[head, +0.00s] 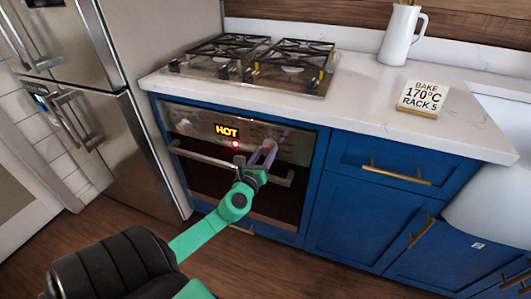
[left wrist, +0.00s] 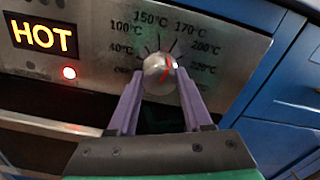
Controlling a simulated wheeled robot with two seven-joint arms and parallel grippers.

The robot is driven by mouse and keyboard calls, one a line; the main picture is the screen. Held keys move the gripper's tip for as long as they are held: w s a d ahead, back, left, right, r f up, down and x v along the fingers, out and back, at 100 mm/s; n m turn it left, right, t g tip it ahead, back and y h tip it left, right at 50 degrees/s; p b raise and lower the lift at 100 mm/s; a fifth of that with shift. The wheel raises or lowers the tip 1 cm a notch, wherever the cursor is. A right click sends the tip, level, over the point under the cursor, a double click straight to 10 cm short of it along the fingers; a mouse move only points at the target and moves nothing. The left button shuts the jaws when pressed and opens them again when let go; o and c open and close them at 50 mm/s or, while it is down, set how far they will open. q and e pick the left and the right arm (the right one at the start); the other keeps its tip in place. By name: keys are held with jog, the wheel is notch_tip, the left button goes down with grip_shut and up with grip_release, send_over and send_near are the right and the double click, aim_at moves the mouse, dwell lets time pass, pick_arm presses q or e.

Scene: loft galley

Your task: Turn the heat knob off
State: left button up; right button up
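The heat knob (left wrist: 158,76) is a round silver knob with a red pointer line, on the steel oven front. The line slants, and which mark it points at is hard to tell. Temperature labels ring the knob; the lowest left label looks like OFF, partly behind a finger. My left gripper (head: 264,152) is at the oven panel. In the left wrist view its two purple fingers (left wrist: 160,84) stand apart, one each side of the knob. Whether they touch it is unclear. The oven display (head: 227,131) reads HOT above a lit red lamp (head: 235,144). My right gripper is out of view.
The oven handle (head: 210,157) runs across below the panel, close to my left gripper. A gas hob (head: 262,62) is on the white counter above. A sign (head: 423,98) reading BAKE 170°C RACK 5 and a white jug (head: 399,38) stand to the right.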

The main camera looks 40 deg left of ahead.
pick_arm(q)
grip_shut()
